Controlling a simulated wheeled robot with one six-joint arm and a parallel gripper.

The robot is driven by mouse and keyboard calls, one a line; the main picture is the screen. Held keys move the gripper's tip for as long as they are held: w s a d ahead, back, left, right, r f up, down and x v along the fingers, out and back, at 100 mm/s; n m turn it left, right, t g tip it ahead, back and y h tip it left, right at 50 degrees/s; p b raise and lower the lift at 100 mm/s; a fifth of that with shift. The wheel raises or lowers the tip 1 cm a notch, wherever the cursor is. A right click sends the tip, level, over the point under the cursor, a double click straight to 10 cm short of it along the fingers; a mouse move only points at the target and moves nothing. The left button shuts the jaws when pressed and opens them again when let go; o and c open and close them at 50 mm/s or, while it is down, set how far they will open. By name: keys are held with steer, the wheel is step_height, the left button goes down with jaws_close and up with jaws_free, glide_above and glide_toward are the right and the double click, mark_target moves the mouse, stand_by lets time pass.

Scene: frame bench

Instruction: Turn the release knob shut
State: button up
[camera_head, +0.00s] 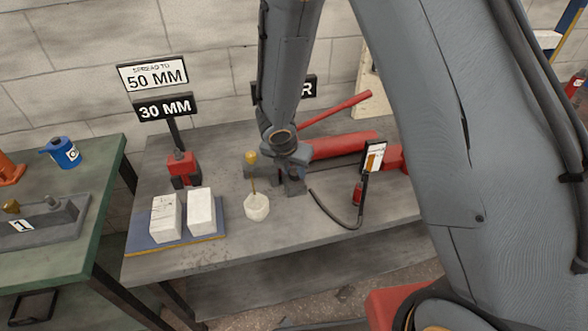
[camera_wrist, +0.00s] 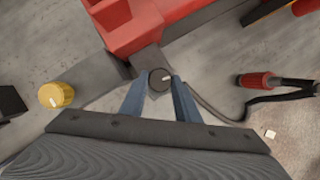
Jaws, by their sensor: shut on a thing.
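The release knob (camera_wrist: 160,80) is a dark round cap with a short pale mark, on a grey block at the end of a red pump body (camera_wrist: 130,22). In the wrist view the two blue-grey fingers of my gripper (camera_wrist: 160,88) close on the knob from both sides. In the head view my gripper (camera_head: 291,178) is low over the bench, at the left end of the red pump (camera_head: 342,145) with its long red handle (camera_head: 335,110). The knob is hidden behind the gripper there.
Two white blocks (camera_head: 202,210) sit on a blue mat at the left. A black hose (camera_head: 338,222) curves to the right, near a small framed sign (camera_head: 374,157). A red tool (camera_head: 183,170) stands behind the blocks.

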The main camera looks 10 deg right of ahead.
steer(key=m+g+h+p, duration=0.1)
steer(key=m+p, duration=0.1)
steer(key=m, duration=0.1)
steer(key=shift+a+r+m, duration=0.1)
steer(key=shift+a+m, duration=0.05)
steer(key=shift+m, duration=0.15)
steer(key=m, duration=0.2)
steer(key=m+g+p, duration=0.1)
steer(key=shift+w+a+m+h, duration=0.1)
steer(key=shift+w+m+h, duration=0.1)
steer(key=shift+m+h, duration=0.2)
steer(key=m, duration=0.1)
steer(key=m+g, duration=0.1)
steer(key=m, duration=0.2)
steer(key=shift+w+g+b, duration=0.25)
steer(key=shift+g+b, duration=0.15)
steer(key=shift+w+m+g+b, duration=0.1)
steer(key=shift+m+g+b, duration=0.6)
steer(key=shift+m, duration=1.3)
steer(key=o, duration=1)
steer(key=shift+o, duration=0.2)
